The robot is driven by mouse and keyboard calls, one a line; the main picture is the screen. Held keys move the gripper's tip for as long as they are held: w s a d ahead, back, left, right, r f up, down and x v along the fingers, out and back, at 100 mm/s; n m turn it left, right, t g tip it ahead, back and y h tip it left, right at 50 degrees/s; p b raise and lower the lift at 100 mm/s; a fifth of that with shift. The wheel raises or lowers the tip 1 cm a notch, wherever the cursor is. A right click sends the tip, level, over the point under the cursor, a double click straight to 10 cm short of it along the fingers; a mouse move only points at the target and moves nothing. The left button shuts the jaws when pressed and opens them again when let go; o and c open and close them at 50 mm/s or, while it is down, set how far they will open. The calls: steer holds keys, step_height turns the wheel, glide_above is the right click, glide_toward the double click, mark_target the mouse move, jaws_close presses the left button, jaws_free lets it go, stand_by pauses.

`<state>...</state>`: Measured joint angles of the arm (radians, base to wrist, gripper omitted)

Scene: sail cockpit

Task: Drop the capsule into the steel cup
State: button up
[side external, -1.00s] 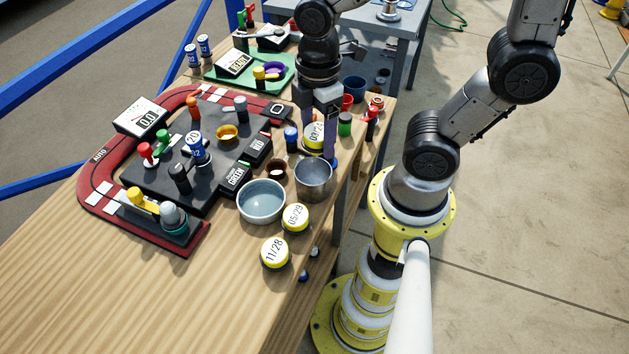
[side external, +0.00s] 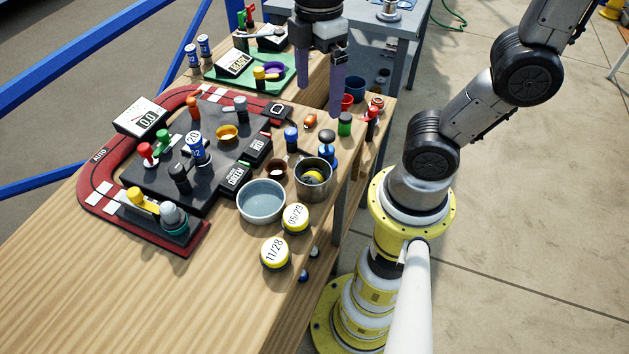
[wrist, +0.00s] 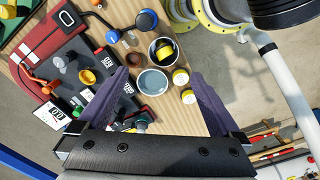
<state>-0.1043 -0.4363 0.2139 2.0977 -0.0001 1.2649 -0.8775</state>
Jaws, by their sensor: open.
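The steel cup (side external: 312,194) stands upright on the wooden table near its right edge. A yellow and dark capsule (side external: 312,176) lies inside the cup, seemingly on its side; its label cannot be read. In the wrist view the capsule (wrist: 164,50) is clearly within the cup's rim (wrist: 150,49). My gripper (side external: 320,98) is open and empty, with its two purple fingers apart, raised above and behind the cup.
A grey-blue bowl (side external: 261,205) stands left of the cup, with a small brown cup (side external: 277,171) behind it. A blue knobbed item (side external: 327,156) stands close behind the cup. A black and red control panel (side external: 150,180) fills the left. The front of the table is clear.

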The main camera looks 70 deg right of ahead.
steer(key=shift+r, duration=1.9)
steer(key=s+f+m+t, duration=0.1)
steer(key=m+t, duration=0.1)
steer(key=m, duration=0.1)
steer(key=s+d+f+m+t, duration=0.1)
steer(key=m, duration=0.3)
steer(key=s+d+f+m+t, duration=0.1)
steer(key=f+m+t, duration=0.1)
steer(key=m, duration=0.2)
steer(key=shift+t, duration=0.3)
